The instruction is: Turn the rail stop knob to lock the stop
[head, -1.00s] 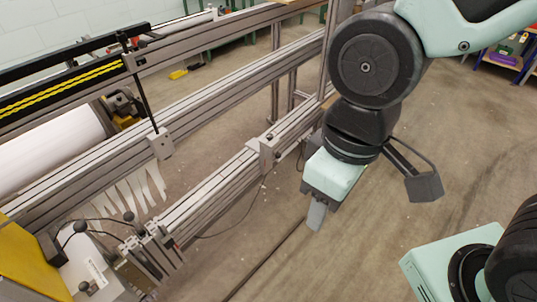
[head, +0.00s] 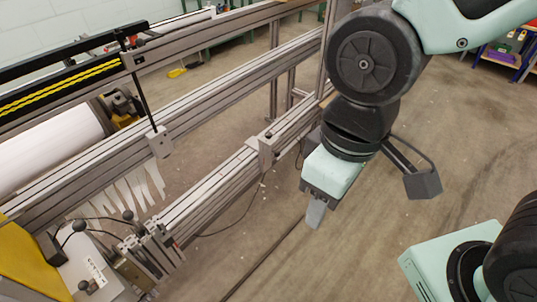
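A grey block (head: 265,152), which looks like the rail stop, sits on the lower slotted rail (head: 205,190) in the middle of the head view. Small dark spots show on and beside the block; I cannot tell which of them is the knob or how it is turned. My gripper (head: 315,214) hangs pointing down, to the right of the block and apart from it, over the floor. Its fingers are seen edge-on and overlap, so their opening is hidden. Nothing is visibly held.
A higher rail (head: 225,100) runs behind, with a grey bracket (head: 160,143) and white strips (head: 130,190) hanging below it. Black ball-ended levers (head: 128,216) stand at the rail's near left end. A white roll (head: 45,145) lies at the left.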

